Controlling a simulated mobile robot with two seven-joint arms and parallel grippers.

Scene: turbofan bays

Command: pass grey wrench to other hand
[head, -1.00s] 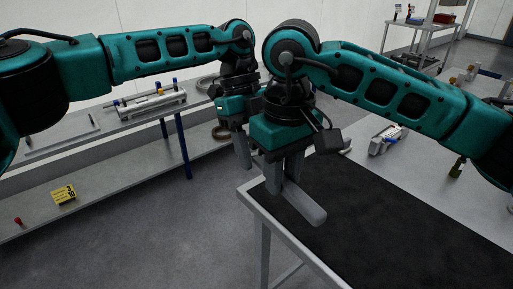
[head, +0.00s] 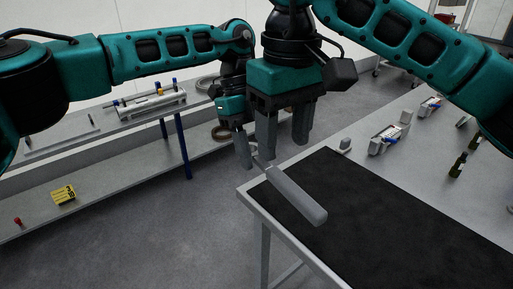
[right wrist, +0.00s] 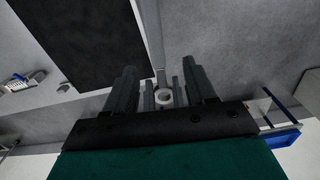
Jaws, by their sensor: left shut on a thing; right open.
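The grey wrench (head: 295,196) is held in the air near the corner of the dark-topped table, its thick handle end pointing to the lower right. My left gripper (head: 246,150) is shut on its far end. That grip is partly hidden behind my right gripper. My right gripper (head: 284,132) is open, its fingers apart and pointing down, above the wrench and clear of its handle. In the right wrist view, a ring-shaped grey end of the wrench (right wrist: 165,97) shows between the open fingers of my right gripper (right wrist: 162,82).
A table with a dark mat (head: 385,225) lies below and to the right. Metal fittings (head: 386,139) and green bottles (head: 458,165) stand on its grey part. A shelf bench (head: 100,130) with a yellow box (head: 63,194) is at the left. The floor between is clear.

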